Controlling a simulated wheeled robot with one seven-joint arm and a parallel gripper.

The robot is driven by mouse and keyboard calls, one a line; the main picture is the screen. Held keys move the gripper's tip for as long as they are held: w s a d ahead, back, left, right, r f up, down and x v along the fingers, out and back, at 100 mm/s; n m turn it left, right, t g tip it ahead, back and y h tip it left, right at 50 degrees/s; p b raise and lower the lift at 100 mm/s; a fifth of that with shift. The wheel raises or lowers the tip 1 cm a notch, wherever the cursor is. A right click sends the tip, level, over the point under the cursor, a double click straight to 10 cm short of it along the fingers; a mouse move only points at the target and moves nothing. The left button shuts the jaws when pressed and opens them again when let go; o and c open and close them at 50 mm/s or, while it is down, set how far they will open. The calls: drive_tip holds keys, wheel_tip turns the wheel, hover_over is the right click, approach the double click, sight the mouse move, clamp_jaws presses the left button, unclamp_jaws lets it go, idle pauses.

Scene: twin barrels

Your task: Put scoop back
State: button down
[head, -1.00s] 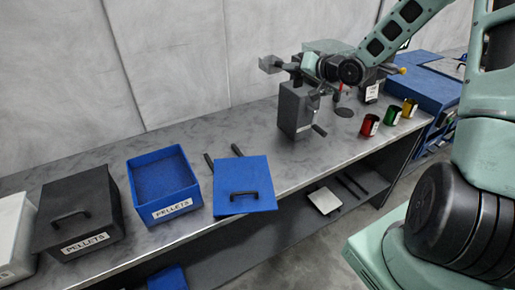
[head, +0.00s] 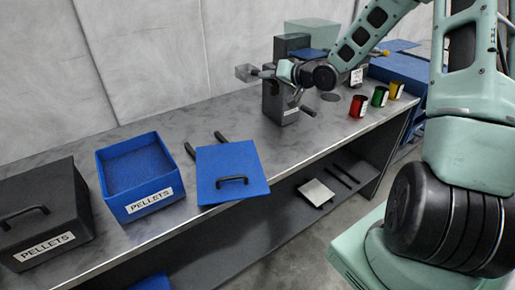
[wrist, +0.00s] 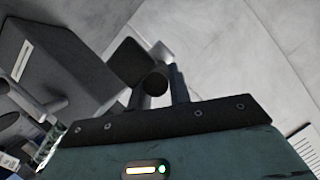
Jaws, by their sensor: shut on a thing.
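My gripper (head: 274,73) is at the back of the bench, beside the upper part of a dark grey box-shaped device. It is shut on the scoop (head: 246,72), whose small greyish head sticks out to the left, clear of the bench. In the wrist view a dark round handle end and a dark block, apparently of the scoop (wrist: 130,62), show at the fingers (wrist: 163,90). An open blue bin (head: 143,207) labelled PELLETS holds blue pellets. Its blue lid (head: 225,160) lies beside it, over two dark bars.
A closed black bin (head: 40,220) labelled PELLETS stands at left. The dark grey device (head: 272,106) with a crank stands near my gripper. Bench between lid and device is clear.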

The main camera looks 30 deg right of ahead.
wheel_tip(320, 180, down, 21)
drive_tip(key=b, duration=0.9)
drive_tip(key=shift+r, duration=0.2)
drive_tip(key=shift+f, duration=0.2)
drive_tip(key=c, duration=1.3)
unclamp_jaws()
drive_tip(key=shift+r, duration=0.1)
